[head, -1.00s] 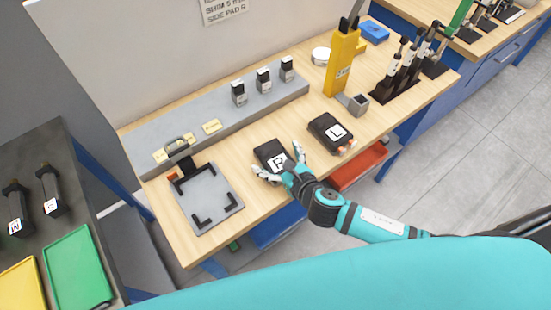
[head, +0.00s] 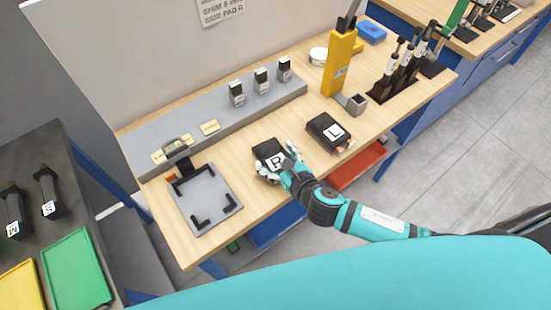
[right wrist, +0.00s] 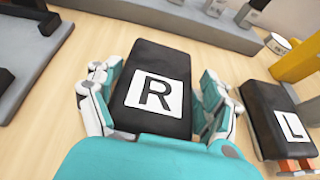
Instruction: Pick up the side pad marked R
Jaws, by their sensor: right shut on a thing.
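The side pad marked R (head: 268,152) is a black block with a white label, on the wooden bench near its front edge. It fills the middle of the right wrist view (right wrist: 160,58). My right gripper (head: 280,163) is shut on it, with fingers along both long sides in the right wrist view (right wrist: 158,98). I cannot tell whether the pad is clear of the bench. A matching black pad marked L (head: 324,124) lies to the right, apart from the gripper. My left gripper is not in view.
A grey plate with black corner brackets (head: 205,192) lies left of the R pad. A grey ledge (head: 219,117) with small black-and-white blocks runs behind. A yellow tool holder (head: 341,65) stands at the back right. A red bin (head: 357,168) sits below the bench edge.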

